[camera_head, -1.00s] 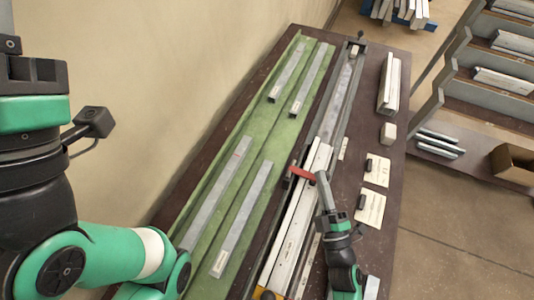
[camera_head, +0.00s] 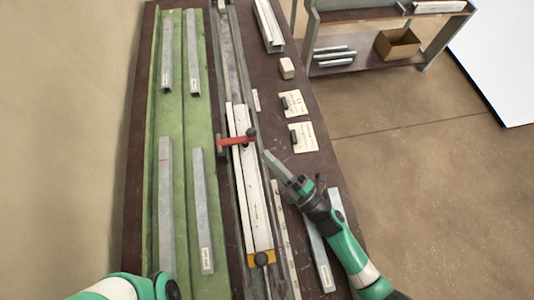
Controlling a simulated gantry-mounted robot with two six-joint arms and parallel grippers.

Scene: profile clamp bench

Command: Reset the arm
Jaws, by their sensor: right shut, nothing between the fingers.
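My right arm comes in from the lower right. Its right gripper (camera_head: 270,158) is shut and empty, just right of the long metal clamp channel and close to the red clamp handle (camera_head: 236,141). I see no white profile in its fingers. The white profile (camera_head: 256,205) lies in the channel below the red handle. A second clamp with a black knob (camera_head: 262,259) and a yellow block stands at the near end. Part of my left arm shows at the bottom left; its gripper is out of the frame.
Several grey bars (camera_head: 167,200) lie on the green mat (camera_head: 184,120) at left. A white block (camera_head: 287,68), two labelled cards (camera_head: 303,137) and a profile (camera_head: 269,25) lie right of the channel. A shelf with a cardboard box (camera_head: 397,44) stands beyond open floor.

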